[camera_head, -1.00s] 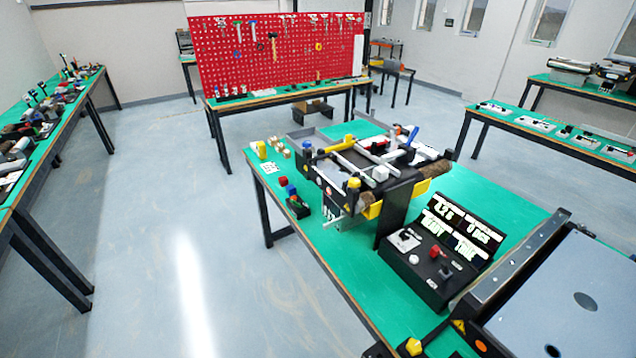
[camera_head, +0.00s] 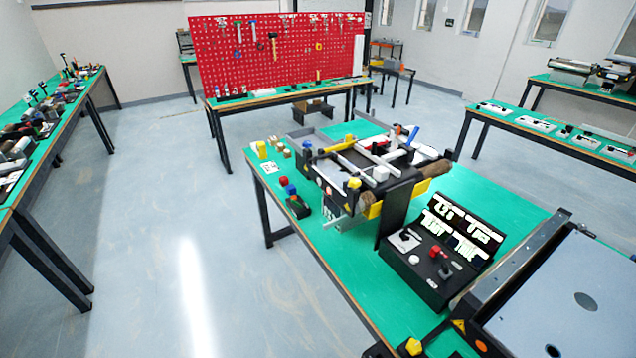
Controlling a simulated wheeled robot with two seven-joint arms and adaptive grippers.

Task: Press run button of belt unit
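The small belt unit (camera_head: 390,212), a dark frame with yellow parts and light rails, stands on the green table in the middle of the view. In front of it to the right is a black control box (camera_head: 420,281) with a red button (camera_head: 435,251), dark knobs and a pale plate (camera_head: 405,240). A black display panel (camera_head: 483,225) with bright characters stands behind the box; the characters are too blurred to read. I cannot tell which control is the run button. Neither of my grippers is in view.
A larger machine with a grey top (camera_head: 560,290) takes up the lower right, close to the control box. Small red and blue blocks (camera_head: 287,186) and a yellow piece (camera_head: 262,150) lie on the left of the green table (camera_head: 345,270). The floor to the left is clear.

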